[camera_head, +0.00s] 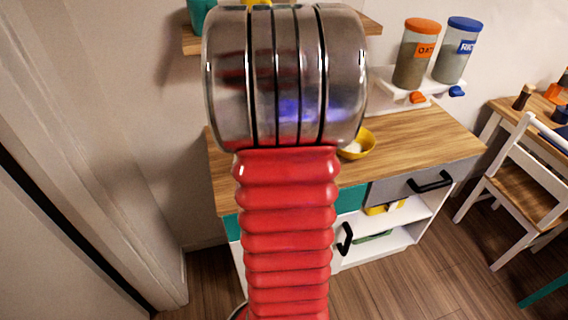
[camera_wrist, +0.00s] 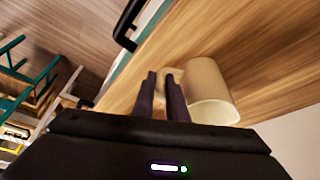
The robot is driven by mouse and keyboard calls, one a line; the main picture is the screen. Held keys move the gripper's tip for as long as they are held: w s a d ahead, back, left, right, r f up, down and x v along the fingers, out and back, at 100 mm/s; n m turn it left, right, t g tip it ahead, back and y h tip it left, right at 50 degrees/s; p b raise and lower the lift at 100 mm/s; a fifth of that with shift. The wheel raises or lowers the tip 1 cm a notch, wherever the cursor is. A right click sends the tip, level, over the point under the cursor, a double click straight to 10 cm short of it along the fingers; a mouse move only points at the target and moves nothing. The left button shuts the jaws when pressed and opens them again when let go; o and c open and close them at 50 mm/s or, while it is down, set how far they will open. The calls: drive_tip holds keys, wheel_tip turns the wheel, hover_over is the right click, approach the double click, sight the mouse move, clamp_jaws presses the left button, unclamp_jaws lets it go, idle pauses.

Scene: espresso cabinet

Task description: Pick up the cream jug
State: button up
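The cream jug (camera_wrist: 210,92) shows in the wrist view, just right of my gripper's fingers, over the wooden counter top. Its handle faces my fingers. My gripper (camera_wrist: 160,76) has its two dark fingers close together with a narrow gap, and the cream handle shows at and behind the tips. I cannot tell whether the fingers press on the handle or only stand around it. I also cannot tell whether the jug rests on the wood. In the head view, my arm hides the jug and the gripper.
The wooden counter (camera_head: 423,140) has a yellow bowl (camera_head: 358,143) on it, right of my arm. Jars with orange (camera_head: 415,53) and blue (camera_head: 457,50) lids stand on a white shelf at the back. A white chair (camera_head: 520,190) stands to the right. A black drawer handle (camera_head: 430,181) sticks out in front.

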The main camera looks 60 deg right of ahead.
clamp_jaws()
drive_tip(key=shift+r, duration=0.25)
idle(0.3)
drive_tip(key=shift+r, duration=4.75)
drive_tip(key=shift+w, duration=0.1)
